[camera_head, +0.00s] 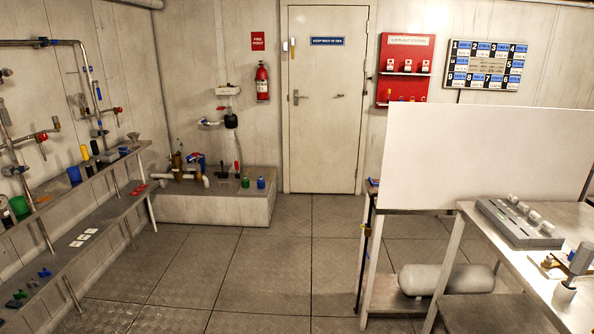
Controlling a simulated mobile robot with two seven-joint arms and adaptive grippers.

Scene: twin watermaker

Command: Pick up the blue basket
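No thing is clearly recognisable as a basket. A blue open-topped container (74,175), shaped like a small bucket, stands on the upper left wall shelf (52,193). A smaller blue container (261,183) stands on the low plinth (215,208) at the back, beside a green one (245,182). Both blue things are small in the picture, so their details cannot be told. Neither of my grippers shows in the head view.
A lower shelf (100,222) runs along the left wall. A closed door (326,100) is at the back. A white panel (480,155) and a metal bench (510,262) stand at the right, with a grey tank (446,279) low down. The middle floor (265,275) is clear.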

